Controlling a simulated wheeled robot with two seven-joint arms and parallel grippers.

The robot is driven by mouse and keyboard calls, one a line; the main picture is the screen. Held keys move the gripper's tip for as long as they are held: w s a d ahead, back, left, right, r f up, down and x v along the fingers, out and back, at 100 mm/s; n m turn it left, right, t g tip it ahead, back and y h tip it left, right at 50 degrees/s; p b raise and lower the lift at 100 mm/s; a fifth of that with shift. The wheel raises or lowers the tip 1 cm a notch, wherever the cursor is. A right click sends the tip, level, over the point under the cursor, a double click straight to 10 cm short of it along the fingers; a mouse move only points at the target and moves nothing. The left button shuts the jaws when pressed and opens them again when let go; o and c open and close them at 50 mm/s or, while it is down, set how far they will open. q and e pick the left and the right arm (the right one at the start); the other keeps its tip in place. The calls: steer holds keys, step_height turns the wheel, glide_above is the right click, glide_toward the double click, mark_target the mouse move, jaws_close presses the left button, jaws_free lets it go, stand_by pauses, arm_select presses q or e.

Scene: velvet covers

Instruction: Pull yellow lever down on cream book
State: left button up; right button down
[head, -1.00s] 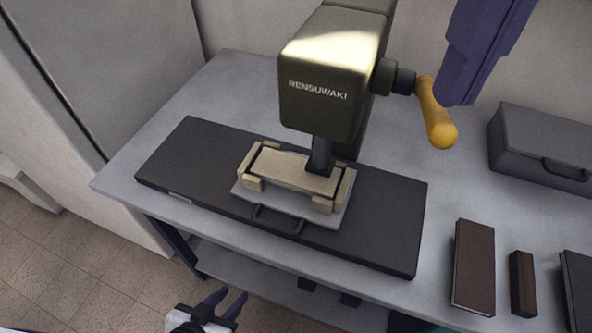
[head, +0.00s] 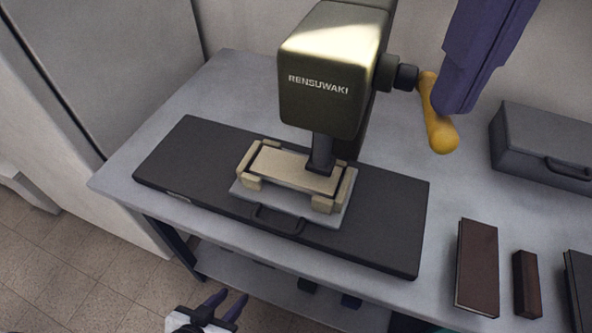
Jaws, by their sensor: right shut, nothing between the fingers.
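The yellow lever (head: 438,120) hangs from a dark hub on the right side of the dark olive press, its grip end pointing down. The cream book (head: 290,168) lies flat in a grey tray with cream corner blocks. The press's dark ram (head: 321,152) comes down onto the book's right part; whether it touches is unclear. My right gripper (head: 458,105), purple, is shut, with its tip right beside the lever's upper right side. Contact cannot be told. My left gripper (head: 223,306) is open and empty at the bottom, in front of the table.
The tray sits on a black base plate (head: 390,235) on the grey table (head: 225,90). A grey case (head: 545,145) stands at the right. A brown book (head: 478,265) and a smaller brown block (head: 526,285) lie at front right. A grey cabinet stands at left.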

mark_target(436, 143)
steer(key=shift+s+a+f+b, duration=0.1)
steer(key=shift+s+f+b, duration=0.15)
steer(key=shift+f+b, duration=0.35)
steer(key=shift+s+f+b, duration=0.2)
steer(key=shift+f+b, duration=0.15)
steer(key=shift+f, duration=0.35)
steer(key=shift+s+f+b, duration=0.2)
steer(key=shift+f+b, duration=0.8)
steer(key=shift+f, duration=0.5)
step_height(436, 143, down, 2)
steer(key=shift+f+b, duration=0.15)
steer(key=shift+b, duration=0.8)
steer(key=shift+a, duration=0.1)
